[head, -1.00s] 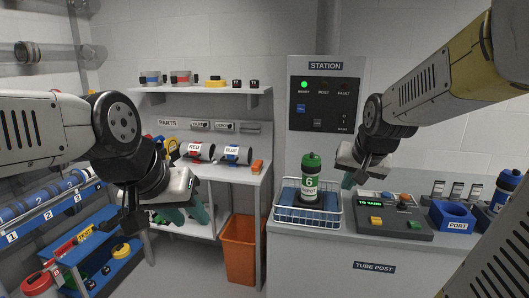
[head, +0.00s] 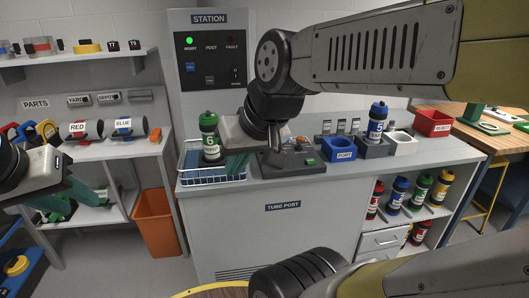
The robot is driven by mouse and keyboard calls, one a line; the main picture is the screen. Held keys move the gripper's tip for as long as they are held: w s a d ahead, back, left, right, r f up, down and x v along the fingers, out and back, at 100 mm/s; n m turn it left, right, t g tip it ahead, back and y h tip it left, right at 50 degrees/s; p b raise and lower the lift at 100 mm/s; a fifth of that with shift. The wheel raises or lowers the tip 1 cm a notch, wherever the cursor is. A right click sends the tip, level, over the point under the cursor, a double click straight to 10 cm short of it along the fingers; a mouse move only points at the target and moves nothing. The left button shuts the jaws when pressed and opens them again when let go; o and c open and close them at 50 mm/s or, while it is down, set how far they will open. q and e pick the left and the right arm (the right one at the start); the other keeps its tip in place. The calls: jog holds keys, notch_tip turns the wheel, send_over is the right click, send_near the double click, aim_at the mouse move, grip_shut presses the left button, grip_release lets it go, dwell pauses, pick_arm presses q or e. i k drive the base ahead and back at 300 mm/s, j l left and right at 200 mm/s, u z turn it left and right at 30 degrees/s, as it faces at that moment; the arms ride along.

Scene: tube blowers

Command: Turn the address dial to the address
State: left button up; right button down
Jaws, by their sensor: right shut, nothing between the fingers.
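The post console (head: 312,170) stands on the counter, its left part and display covered by my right gripper and wrist. An orange-brown knob or button (head: 301,141) and a green button (head: 310,161) show on it; I cannot make out which control is the address dial. My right gripper (head: 236,168) is shut and empty, left of the console's visible part and close beside the wire basket. My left gripper (head: 90,195) is open and empty at the far left, in front of the parts shelf. The address display cannot be read now.
A green canister (head: 210,148) stands in the wire basket (head: 190,181). Right of the console are the blue port block (head: 341,156), a blue canister (head: 375,128) and a red bin (head: 433,122). The station panel (head: 208,50) rises behind. An orange bin (head: 156,225) stands on the floor.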

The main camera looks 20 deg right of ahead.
aim_at(299, 147)
jog(key=i+z, duration=0.3)
jog(key=i, duration=0.25)
jog(key=i+j+z, duration=0.1)
jog(key=i+z, duration=0.2)
jog(key=i, duration=0.3)
